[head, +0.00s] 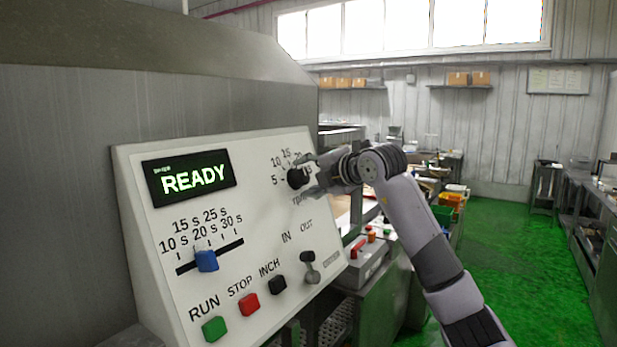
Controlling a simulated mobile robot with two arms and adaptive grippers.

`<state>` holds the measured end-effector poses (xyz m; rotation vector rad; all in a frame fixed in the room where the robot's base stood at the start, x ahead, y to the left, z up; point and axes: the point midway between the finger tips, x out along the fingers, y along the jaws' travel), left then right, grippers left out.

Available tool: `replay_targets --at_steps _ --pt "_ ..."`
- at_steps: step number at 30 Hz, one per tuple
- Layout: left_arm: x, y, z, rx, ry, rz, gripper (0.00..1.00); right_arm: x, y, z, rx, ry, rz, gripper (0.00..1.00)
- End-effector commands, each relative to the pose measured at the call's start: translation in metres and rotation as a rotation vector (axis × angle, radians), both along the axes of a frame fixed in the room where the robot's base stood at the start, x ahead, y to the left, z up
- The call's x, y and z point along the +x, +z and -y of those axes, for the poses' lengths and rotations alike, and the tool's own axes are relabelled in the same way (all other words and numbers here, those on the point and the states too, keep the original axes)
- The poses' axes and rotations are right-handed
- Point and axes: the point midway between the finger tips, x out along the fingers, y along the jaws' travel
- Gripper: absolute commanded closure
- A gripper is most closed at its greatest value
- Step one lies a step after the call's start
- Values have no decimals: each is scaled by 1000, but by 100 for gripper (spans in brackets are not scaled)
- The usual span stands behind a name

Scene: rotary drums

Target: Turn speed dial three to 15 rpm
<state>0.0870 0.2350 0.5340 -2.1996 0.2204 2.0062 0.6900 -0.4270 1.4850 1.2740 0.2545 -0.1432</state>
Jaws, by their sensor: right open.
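A pale sloped control panel (240,250) fills the middle left of the head view. The black speed dial (296,178) is at its upper right, ringed by marks 5, 10, 15 and more. My gripper partly covers the right side of the scale, and the dial's pointer is too small to read. My right gripper (306,178) is open, with its fingers at the dial from the right. I cannot tell whether they touch it. The display (190,180) reads READY. No dial number three shows on the panel. My left gripper is not in view.
Below the dial are a blue slider (206,260), a green RUN button (214,328), a red STOP button (248,306), a black INCH button (277,284) and an IN/OUT lever (310,268). Benches with bins stand behind my right arm. Green floor (510,250) is open at right.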

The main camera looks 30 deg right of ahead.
Motion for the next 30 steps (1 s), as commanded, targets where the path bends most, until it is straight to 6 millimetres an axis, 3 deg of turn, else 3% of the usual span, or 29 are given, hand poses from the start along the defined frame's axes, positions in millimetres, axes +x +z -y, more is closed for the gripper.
replay_targets --at_steps 11,24,30 --pt "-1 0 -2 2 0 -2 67 -6 2 1 0 0 2 47" --pt "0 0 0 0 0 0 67 -87 24 4 -5 -3 1 47" --pt "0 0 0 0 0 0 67 -111 30 4 -1 -1 0 47"
